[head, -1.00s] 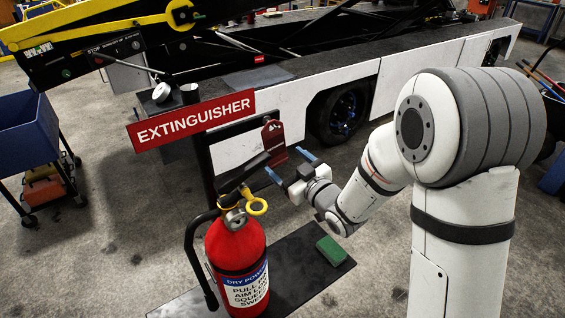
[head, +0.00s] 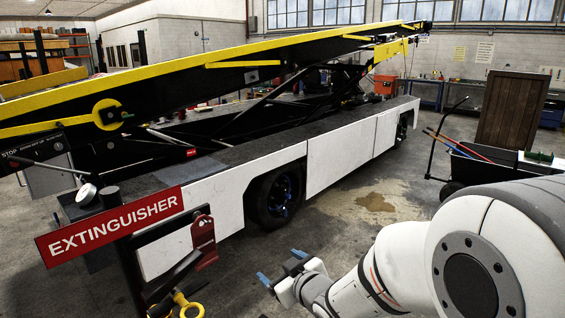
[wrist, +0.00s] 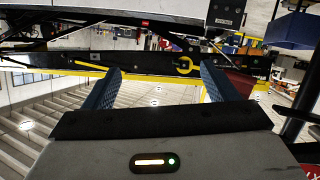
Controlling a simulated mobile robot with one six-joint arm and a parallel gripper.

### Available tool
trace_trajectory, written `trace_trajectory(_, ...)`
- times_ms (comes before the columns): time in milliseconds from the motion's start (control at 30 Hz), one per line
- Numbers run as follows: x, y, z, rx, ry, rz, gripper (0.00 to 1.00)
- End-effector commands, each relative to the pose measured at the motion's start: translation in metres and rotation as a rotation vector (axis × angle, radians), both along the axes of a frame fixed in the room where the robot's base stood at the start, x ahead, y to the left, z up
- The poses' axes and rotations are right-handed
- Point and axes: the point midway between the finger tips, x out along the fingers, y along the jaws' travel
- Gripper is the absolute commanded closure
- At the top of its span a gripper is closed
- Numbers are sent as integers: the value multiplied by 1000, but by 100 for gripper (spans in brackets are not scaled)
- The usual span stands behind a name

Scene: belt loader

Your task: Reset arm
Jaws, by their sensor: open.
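My gripper (head: 282,268) is open and empty at the lower middle of the head view, with its two blue fingers apart. It is in the air to the right of the extinguisher stand. My white arm runs from it to the lower right corner. In the wrist view both fingers of my gripper (wrist: 160,68) stand apart with nothing between them. Beyond them that view shows the belt loader (wrist: 145,65) upside down, with its yellow rail. In the head view only the handle and yellow ring (head: 187,304) of the fire extinguisher show at the bottom edge.
The red EXTINGUISHER sign (head: 115,226) stands at the lower left with a red bracket (head: 204,238) beside it. The belt loader (head: 335,158) crosses the view behind my gripper. A black cart (head: 490,165) is at the right. Bare floor lies between the loader and my arm.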

Motion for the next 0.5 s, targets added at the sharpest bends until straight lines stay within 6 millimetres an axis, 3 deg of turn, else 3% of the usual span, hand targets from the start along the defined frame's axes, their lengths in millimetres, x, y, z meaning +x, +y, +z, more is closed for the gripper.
trace_trajectory(100,-4,-39,2,-61,105,-138,20)
trace_trajectory(267,-27,-87,2,-115,279,-313,20)
trace_trajectory(500,-91,-140,2,-134,577,-527,20)
